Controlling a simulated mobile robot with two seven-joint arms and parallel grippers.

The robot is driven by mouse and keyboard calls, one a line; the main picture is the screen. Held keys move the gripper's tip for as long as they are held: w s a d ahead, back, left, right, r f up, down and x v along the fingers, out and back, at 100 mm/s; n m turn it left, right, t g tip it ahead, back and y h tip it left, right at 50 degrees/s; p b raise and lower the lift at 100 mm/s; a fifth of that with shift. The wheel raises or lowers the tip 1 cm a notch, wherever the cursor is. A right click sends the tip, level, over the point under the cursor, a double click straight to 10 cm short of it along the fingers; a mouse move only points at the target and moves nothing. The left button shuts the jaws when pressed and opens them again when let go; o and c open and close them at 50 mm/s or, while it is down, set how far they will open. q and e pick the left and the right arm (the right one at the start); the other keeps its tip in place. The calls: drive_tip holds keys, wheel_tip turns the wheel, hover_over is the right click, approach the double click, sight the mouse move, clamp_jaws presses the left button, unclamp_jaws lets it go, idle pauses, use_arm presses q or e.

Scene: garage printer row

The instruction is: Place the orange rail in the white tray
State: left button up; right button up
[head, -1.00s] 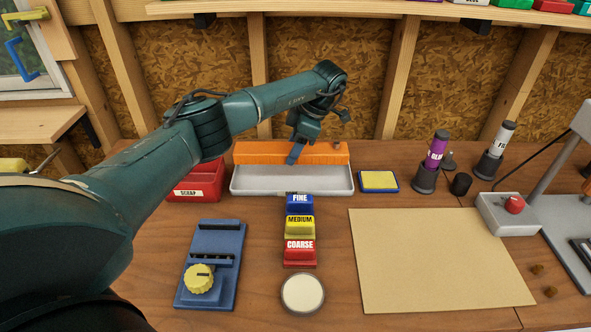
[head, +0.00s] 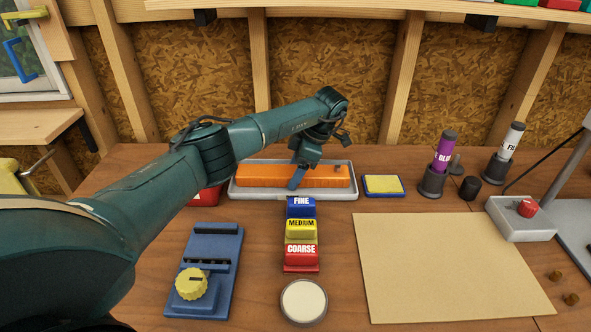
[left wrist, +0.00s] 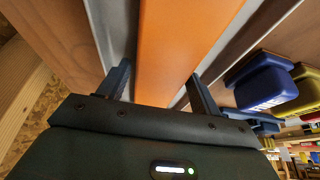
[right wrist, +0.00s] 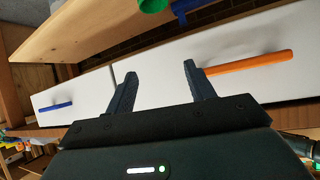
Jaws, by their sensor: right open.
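The orange rail (head: 328,176) lies lengthwise inside the white tray (head: 338,194) at the back of the bench. My right gripper (right wrist: 158,85) shows only in the right wrist view, open and empty.
Labelled sanding blocks (head: 300,230) stand just in front of the tray. A yellow-topped blue pad (head: 384,185) sits to its right. A red bin (head: 207,197) at the left is partly hidden by my arm. A tan board (head: 450,265) covers the right front.

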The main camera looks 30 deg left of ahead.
use_arm(q)
drive_tip(key=shift+o, duration=0.6)
drive_tip(key=shift+r, duration=0.1)
use_arm(e)
drive_tip(key=shift+r, duration=0.1)
use_arm(q)
drive_tip(key=shift+r, duration=0.25)
drive_tip(key=p+v, duration=0.4)
drive_tip(key=v, duration=0.7)
drive_tip(key=shift+r+p, duration=0.3)
drive_tip(key=shift+p, duration=0.1)
use_arm(e)
drive_tip(key=shift+s+d+r+m+g+h, duration=0.2)
drive_tip(key=shift+d+h, duration=0.1)
drive_tip(key=shift+d, duration=0.1)
drive_tip(key=shift+s+d+r+m+g+h, duration=0.1)
drive_tip(key=shift+s+d+r+g+h, duration=0.1)
drive_tip(key=shift+d+h, duration=0.15)
use_arm(q)
drive_tip(key=shift+w+d, duration=0.1)
use_arm(e)
drive_tip(key=shift+w+d, duration=0.1)
drive_tip(key=shift+w, duration=0.05)
